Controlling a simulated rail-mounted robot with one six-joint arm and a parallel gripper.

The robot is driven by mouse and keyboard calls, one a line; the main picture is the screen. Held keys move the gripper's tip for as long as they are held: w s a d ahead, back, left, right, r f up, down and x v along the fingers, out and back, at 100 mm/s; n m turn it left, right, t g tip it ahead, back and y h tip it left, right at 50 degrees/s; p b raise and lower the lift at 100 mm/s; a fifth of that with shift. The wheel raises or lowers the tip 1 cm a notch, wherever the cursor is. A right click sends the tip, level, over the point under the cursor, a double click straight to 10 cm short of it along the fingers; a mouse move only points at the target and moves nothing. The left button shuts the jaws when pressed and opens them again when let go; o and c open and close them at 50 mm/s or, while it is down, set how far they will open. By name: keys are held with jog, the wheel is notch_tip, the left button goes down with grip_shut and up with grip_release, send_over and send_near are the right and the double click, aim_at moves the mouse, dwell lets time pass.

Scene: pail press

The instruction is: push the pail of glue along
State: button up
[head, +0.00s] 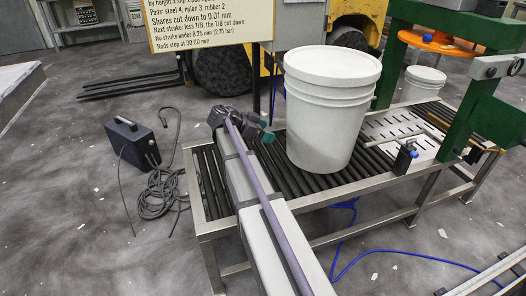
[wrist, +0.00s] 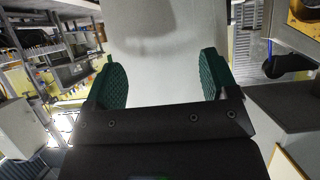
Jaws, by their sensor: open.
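The pail of glue (head: 328,115) is a large white lidded pail standing upright on the black rollers of a conveyor (head: 208,178). My gripper (head: 264,132) is just left of the pail, low over the rollers, with green pads on its fingers. In the wrist view my gripper (wrist: 163,76) is open, and the pail's white wall (wrist: 165,35) fills the space ahead of and between the pads. I cannot tell whether the pads touch the pail. The pail's far side is hidden.
A green press frame (head: 464,115) spans the conveyor on the right, past a slotted pale plate (head: 385,128). A second white pail (head: 422,84) stands beyond it. A small black device (head: 405,157) sits at the conveyor's front edge. A sign (head: 205,22) stands behind.

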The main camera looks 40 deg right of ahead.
aim_at(291, 135)
jog(key=d+f+b, duration=0.1)
jog(key=f+b, duration=0.1)
jog(key=d+f+b, duration=0.1)
jog(key=f+b, duration=0.1)
jog(key=s+d+f+b, duration=0.1)
jog(key=f+b, duration=0.1)
jog(key=shift+f+b, duration=0.35)
jog(key=shift+s+d+r+p, duration=0.3)
jog(key=shift+d+r+p, duration=0.25)
jog(key=shift+d, duration=0.2)
jog(key=shift+d, duration=0.1)
jog(key=shift+s+d, duration=0.45)
jog(key=shift+d, duration=0.8)
jog(key=shift+s+d, duration=0.4)
jog(key=shift+d, duration=0.9)
jog(key=shift+s+d, duration=0.45)
jog(key=shift+d, duration=0.8)
jog(key=shift+s+d, duration=0.2)
jog(key=shift+d, duration=0.5)
jog(key=shift+s+d, duration=0.2)
jog(key=shift+d, duration=0.45)
jog(key=shift+s+d, duration=0.2)
jog(key=shift+d, duration=0.5)
jog(key=shift+r, duration=0.1)
